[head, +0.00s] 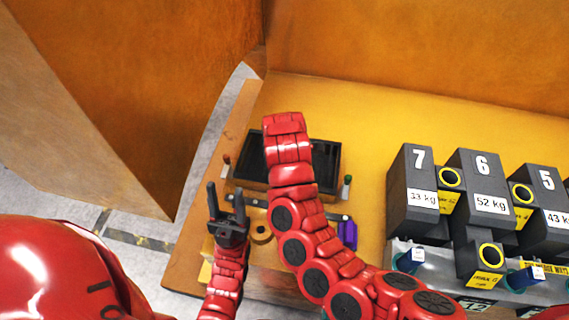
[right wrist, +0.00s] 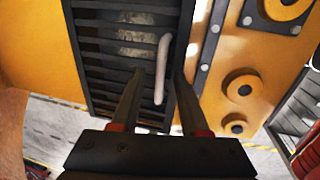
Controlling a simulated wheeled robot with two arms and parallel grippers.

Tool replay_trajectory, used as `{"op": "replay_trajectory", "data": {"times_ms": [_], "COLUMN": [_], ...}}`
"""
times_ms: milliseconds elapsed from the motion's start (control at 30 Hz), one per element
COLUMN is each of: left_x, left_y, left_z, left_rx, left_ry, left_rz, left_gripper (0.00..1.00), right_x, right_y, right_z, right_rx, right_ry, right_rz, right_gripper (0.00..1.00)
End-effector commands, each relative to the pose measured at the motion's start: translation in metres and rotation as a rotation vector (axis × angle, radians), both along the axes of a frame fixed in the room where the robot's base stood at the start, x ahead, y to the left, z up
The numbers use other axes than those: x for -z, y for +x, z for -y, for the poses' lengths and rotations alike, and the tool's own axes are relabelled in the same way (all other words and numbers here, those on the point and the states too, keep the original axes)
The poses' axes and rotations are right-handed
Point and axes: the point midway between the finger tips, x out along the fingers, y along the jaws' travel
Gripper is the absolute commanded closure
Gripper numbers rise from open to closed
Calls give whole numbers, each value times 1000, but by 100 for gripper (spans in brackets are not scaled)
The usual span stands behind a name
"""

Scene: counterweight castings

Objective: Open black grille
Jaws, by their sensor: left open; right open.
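The black grille (head: 325,165) lies in the yellow surface at the centre of the head view, partly covered by my right arm. In the right wrist view the grille (right wrist: 103,62) shows dark slats in a black frame, with a pale bar-shaped handle (right wrist: 162,70) across them. My right gripper (right wrist: 159,75) is open, its fingers on either side of the handle in the picture; I cannot tell whether they touch it. It is hidden in the head view. My left gripper (head: 226,195) is open and empty, left of and below the grille.
Dark numbered weights (head: 412,190) with yellow tags stand at the right. A small red-topped post (head: 226,163) and a green-topped post (head: 347,185) flank the grille. A purple part (head: 348,235) sits beside my right arm. Orange walls rise behind and at the left.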

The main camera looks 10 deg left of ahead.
Motion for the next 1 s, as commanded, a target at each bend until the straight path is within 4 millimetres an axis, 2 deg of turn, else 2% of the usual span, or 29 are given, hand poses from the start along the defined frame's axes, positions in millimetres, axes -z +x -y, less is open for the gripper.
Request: {"op": "replay_trajectory", "data": {"times_ms": [133,367,1000], "left_x": [0,0,0], "left_y": [0,0,0], "left_z": [0,0,0], "left_rx": [0,0,0], "left_ry": [0,0,0], "left_rz": [0,0,0], "left_gripper": [50,50,50], "right_x": [0,-1,0], "right_y": [0,0,0], "right_z": [0,-1,0], "right_rx": [0,0,0], "right_ry": [1,1,0], "right_rz": [1,1,0], "right_gripper": [57,99,100]}}
